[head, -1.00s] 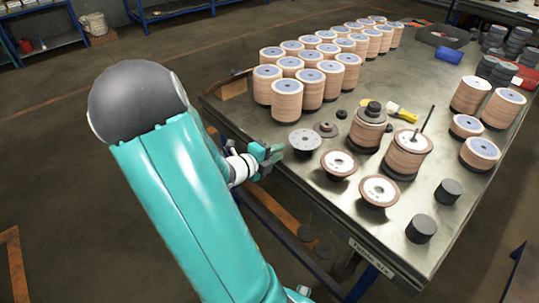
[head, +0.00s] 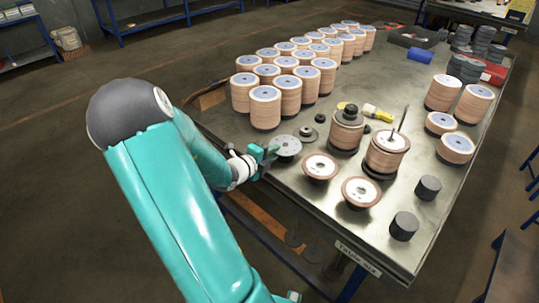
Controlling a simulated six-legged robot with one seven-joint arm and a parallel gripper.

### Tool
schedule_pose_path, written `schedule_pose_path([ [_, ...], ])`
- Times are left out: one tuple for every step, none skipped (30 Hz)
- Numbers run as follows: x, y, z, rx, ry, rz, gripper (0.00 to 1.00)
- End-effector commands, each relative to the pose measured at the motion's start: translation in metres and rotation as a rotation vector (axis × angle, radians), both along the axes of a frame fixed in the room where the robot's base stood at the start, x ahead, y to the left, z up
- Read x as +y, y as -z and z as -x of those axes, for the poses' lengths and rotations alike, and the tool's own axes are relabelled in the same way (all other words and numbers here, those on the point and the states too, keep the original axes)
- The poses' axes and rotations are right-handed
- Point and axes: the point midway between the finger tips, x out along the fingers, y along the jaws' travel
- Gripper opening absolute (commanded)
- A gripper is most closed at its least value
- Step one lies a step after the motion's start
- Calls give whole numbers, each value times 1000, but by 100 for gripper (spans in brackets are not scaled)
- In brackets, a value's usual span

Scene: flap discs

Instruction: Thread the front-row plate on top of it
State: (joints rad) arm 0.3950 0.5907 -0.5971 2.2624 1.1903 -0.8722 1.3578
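A flat grey plate with holes (head: 285,146) lies near the table's left edge, at the left end of the front row. My gripper (head: 266,157) is at its left side, its fingers close to the rim. Contact and finger gap are too small to tell. Two discs with white centres, a left one (head: 320,166) and a right one (head: 361,191), stand raised in the same row. Behind them a stack of flap discs (head: 386,154) has a thin dark rod rising from its top. A second stack (head: 346,133) carries a dark round cap.
Many stacked discs (head: 286,95) fill the table's back left. Two black cylinders (head: 404,226) stand at the front right. More stacks (head: 457,147) stand on the right. A yellow-handled brush (head: 378,113) lies behind the rod. Bare tabletop lies around the front discs.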

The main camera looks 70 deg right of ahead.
Motion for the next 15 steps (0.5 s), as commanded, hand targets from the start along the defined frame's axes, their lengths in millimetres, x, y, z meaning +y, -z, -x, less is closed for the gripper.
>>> schedule_pose_path([
  [0, 0, 0, 0, 0, 0, 24],
  [0, 0, 0, 0, 0, 0, 24],
  [0, 0, 0, 0, 0, 0, 24],
  [0, 0, 0, 0, 0, 0, 24],
  [0, 0, 0, 0, 0, 0, 24],
  [0, 0, 0, 0, 0, 0, 24],
  [0, 0, 0, 0, 1, 0, 18],
  [0, 0, 0, 0, 1, 0, 12],
  [0, 0, 0, 0, 1, 0, 4],
  [0, 0, 0, 0, 1, 0, 0],
  [0, 0, 0, 0, 1, 0, 0],
  [0, 0, 0, 0, 1, 0, 0],
  [0, 0, 0, 0, 1, 0, 0],
  [0, 0, 0, 0, 1, 0, 0],
  [0, 0, 0, 0, 1, 0, 0],
])
